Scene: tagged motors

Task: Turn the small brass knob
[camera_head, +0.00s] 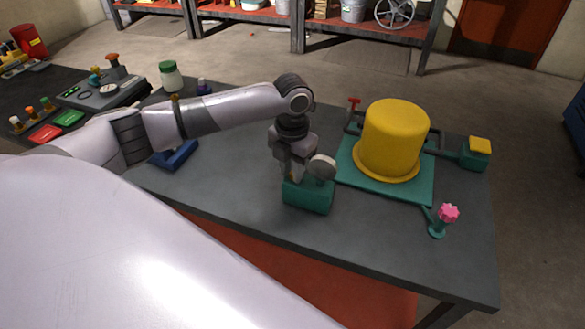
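My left gripper (289,172) points down at the teal box (308,197) near the middle of the table's front. A small brass-yellow bit shows at the fingertips, just above the box; it may be the small brass knob, but the gripper mostly hides it. I cannot tell whether the fingers are closed on it or only around it. A round grey disc (322,167) stands on the same box, just right of the gripper. My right gripper is not in view.
A large yellow dome (395,135) stands on a teal plate (400,188) to the right. A pink knob (448,212) on a teal stand is at the front right. A red valve handle (354,102) is behind. A green-capped jar (170,75) stands at the back left.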

